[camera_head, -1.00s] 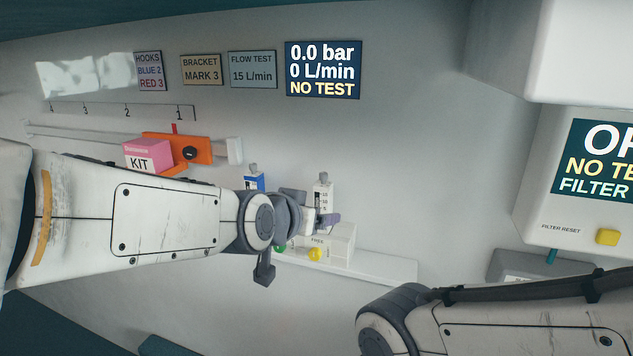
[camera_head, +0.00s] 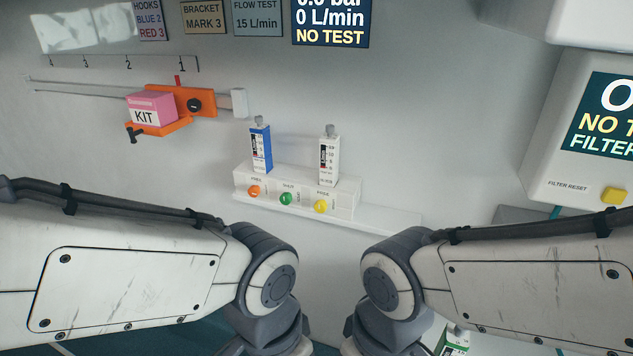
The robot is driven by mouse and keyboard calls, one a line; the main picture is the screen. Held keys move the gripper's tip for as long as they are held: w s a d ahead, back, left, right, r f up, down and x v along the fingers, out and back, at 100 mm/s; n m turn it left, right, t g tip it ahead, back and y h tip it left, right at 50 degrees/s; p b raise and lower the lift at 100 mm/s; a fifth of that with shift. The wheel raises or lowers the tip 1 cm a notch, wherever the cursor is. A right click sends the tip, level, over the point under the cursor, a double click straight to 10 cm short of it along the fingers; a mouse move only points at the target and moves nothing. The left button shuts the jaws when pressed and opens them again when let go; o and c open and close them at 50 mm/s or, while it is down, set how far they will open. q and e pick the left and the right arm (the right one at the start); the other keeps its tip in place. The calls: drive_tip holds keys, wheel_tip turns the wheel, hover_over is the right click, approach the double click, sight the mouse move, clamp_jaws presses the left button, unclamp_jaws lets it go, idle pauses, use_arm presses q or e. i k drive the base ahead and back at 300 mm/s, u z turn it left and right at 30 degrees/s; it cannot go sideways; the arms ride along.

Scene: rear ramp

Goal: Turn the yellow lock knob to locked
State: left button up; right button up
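A yellow knob (camera_head: 320,205) sits at the right end of the front of a white block (camera_head: 345,197) on the back wall. The small labels around it are too small to read surely, so I cannot tell its setting. A green knob (camera_head: 286,199) and an orange knob (camera_head: 254,191) sit to its left. Nothing covers the three knobs. Both my arms come in low, with their wrists below the block and apart from it. Both grippers are below the picture edge, so their fingers are hidden.
A blue cartridge (camera_head: 260,150) and a white cartridge (camera_head: 328,158) stand on the block. An orange bracket (camera_head: 170,120) carries a pink kit box (camera_head: 151,109) on a rail. A yellow filter reset button (camera_head: 614,195) is at right. A green-and-white item (camera_head: 454,342) shows partly below.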

sight(320, 206)
drive_tip(key=u, duration=0.5)
drive_tip(key=k, duration=1.25)
drive_tip(key=u, duration=0.55)
drive_tip(key=i, duration=0.75)
drive_tip(key=z, duration=0.5)
